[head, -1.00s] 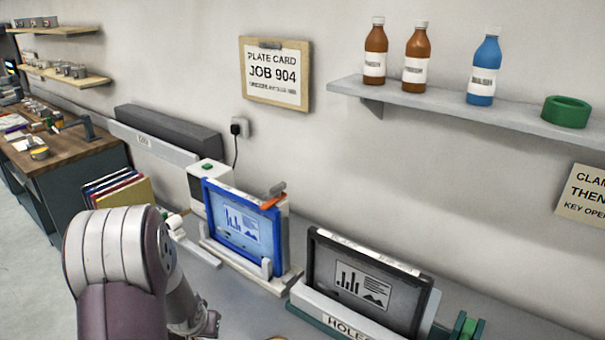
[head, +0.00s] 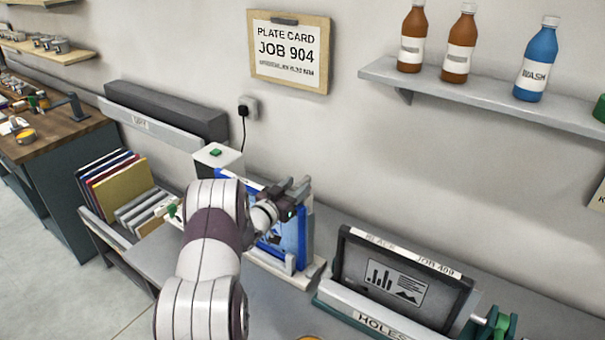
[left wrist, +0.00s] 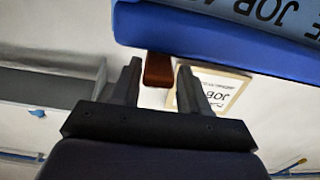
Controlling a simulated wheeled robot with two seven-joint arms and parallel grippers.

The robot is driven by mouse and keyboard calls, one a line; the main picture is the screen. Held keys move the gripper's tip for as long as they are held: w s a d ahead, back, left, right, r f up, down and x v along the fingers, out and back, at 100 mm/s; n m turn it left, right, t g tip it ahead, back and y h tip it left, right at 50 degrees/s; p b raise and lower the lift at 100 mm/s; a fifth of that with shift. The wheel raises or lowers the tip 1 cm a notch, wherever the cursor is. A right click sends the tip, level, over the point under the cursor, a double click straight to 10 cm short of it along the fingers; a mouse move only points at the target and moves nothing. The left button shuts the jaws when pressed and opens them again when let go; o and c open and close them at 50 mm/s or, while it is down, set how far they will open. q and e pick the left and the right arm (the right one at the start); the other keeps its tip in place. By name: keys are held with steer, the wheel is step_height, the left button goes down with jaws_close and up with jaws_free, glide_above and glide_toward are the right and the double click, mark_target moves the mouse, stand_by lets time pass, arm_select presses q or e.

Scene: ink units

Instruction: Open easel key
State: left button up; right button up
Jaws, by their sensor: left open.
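The easel (head: 309,250) holds a blue-framed plate (head: 291,238) upright on the bench, partly hidden behind my left arm. My left gripper (head: 303,188) is at the upper right of the plate. I cannot tell whether the fingers touch the key. The key is hidden by the gripper in the head view. The plate's blue edge (left wrist: 220,42) shows just beyond the fingers in the left wrist view. My right gripper is not in view.
A white box with a green button (head: 217,155) is behind the easel. A book rack (head: 110,232) is at left, and a bottle shelf (head: 480,100) is above right.

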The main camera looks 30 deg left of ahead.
mark_target(309, 177)
arm_select(q)
steer(key=shift+w+r, duration=0.15)
steer(key=shift+w, duration=0.65)
steer(key=shift+w+d+r+p, duration=0.1)
steer(key=shift+w+d+p, duration=0.2)
steer(key=shift+p, duration=0.1)
steer(key=shift+w+d+r, duration=0.2)
steer(key=shift+d, duration=0.25)
steer(key=shift+w+a+f, duration=0.3)
steer(key=shift+a, duration=0.05)
steer(key=c, duration=0.5)
jaws_close()
steer(key=shift+d, duration=0.1)
steer(key=shift+r, duration=0.1)
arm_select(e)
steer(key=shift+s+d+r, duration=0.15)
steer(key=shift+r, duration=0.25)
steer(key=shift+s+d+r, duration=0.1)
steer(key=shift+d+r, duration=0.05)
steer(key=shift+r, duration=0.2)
